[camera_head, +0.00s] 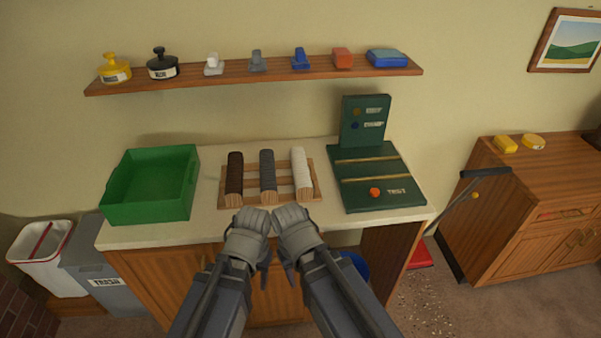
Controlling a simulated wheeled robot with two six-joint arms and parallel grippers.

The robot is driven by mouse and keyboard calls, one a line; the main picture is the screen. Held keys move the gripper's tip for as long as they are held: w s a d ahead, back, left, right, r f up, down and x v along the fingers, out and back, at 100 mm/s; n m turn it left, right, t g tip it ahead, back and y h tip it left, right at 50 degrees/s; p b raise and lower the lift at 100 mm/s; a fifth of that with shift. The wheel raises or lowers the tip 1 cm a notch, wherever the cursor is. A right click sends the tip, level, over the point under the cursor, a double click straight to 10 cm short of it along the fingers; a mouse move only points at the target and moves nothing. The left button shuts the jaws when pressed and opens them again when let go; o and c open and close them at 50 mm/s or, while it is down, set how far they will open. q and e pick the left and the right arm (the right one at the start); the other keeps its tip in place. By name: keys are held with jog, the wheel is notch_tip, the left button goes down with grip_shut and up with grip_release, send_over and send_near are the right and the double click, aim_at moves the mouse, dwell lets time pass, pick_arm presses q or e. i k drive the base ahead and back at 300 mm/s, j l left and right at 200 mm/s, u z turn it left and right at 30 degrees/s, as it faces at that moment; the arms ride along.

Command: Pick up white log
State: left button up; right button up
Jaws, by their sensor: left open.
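The white log (300,168) lies on a slatted wooden rack (283,188) on the counter, at the rack's right end. A grey log (267,170) and a dark brown log (234,173) lie on the same rack to its left. My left gripper (251,217) is open at the counter's front edge, in front of the rack. My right gripper (292,214) is beside it, in front of the white log's near end. Its fingers are too unclear to tell open from shut. Neither gripper visibly holds a log.
A green bin (150,208) stands left of the rack on the pale counter (215,228). A dark green board (378,180) with an upright panel stands to the right. A wall shelf (250,75) with several small items runs above. Narrow free counter strips flank the rack.

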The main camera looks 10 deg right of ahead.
aim_at(302, 182)
jog(key=i+j, duration=0.15)
jog(key=j, duration=0.25)
jog(key=i+j, duration=0.15)
jog(key=j, duration=0.2)
jog(key=i+j, duration=0.1)
jog(key=j, duration=0.3)
jog(key=i+j+z, duration=0.1)
jog(key=j, duration=0.25)
jog(key=i+z, duration=0.1)
jog(key=z, duration=1.55)
jog(key=i+j, duration=0.1)
jog(key=j, duration=0.1)
